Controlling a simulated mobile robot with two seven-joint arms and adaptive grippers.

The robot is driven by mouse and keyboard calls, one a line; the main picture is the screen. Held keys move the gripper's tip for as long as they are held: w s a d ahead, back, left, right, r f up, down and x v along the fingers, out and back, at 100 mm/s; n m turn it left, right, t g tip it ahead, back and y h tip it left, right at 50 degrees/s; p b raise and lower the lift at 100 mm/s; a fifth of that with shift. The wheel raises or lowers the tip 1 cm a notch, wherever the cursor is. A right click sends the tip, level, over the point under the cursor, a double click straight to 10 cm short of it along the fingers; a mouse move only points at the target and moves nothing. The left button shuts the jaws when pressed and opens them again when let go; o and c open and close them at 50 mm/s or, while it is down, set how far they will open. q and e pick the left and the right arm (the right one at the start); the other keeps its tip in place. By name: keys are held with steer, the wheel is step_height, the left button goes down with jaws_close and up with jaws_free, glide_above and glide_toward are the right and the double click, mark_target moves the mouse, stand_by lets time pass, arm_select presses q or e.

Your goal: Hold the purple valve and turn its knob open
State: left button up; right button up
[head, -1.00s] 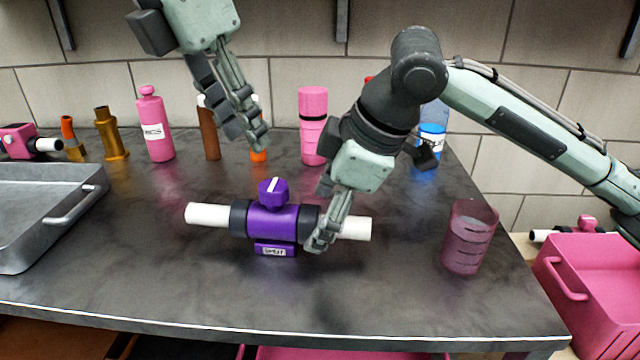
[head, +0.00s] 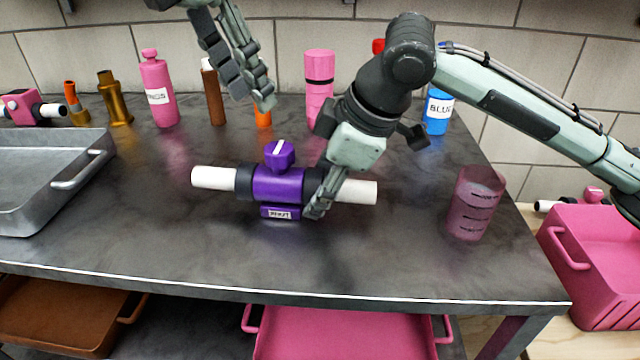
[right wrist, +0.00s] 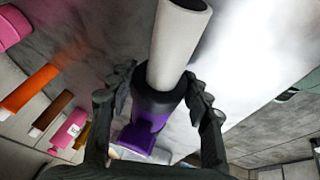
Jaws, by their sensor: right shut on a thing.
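The purple valve (head: 277,184) lies on the dark counter, with white pipe ends left and right and black collars. Its purple knob (head: 279,154) stands on top with a white line on it, and a label is on its front base. My right gripper (head: 318,206) is shut on the valve's right black collar; the right wrist view shows its fingers on both sides of the collar (right wrist: 160,100). My left gripper (head: 252,98) hangs above and behind the valve, touching nothing. Its fingers look apart.
A metal tray (head: 95,165) is at the left. Bottles, including a pink one (head: 158,95) and a blue one (head: 438,115), line the back. A translucent pink cup (head: 473,205) stands right of the valve. A pink bin (head: 590,250) is beyond the right edge.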

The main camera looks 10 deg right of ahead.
arm_select(q)
steer(key=o, duration=0.4)
steer(key=shift+s+d+f, duration=0.15)
steer(key=shift+f, duration=0.1)
steer(key=shift+o, duration=0.8)
steer(key=s+d+f+n+g+h, duration=0.2)
steer(key=s+d+f+g+h, duration=0.1)
steer(key=s+d+f+h, duration=0.1)
steer(key=shift+s+f+g+h, duration=0.3)
steer(key=shift+s+g+h, duration=0.1)
steer(key=shift+s+h, duration=0.45)
step_height(320, 180, up, 2)
steer(key=s+a+n+t+h, duration=0.1)
steer(key=s+n+t+h, duration=0.15)
steer(key=n+h, duration=0.9)
steer(key=n+t+y, duration=0.7)
steer(key=n+t, duration=0.4)
steer(key=n, duration=1.2)
glide_toward(267, 158)
steer(key=shift+g, duration=0.25)
steer(key=shift+x, duration=6.1)
steer(key=shift+r, duration=0.2)
steer(key=shift+c, duration=0.6)
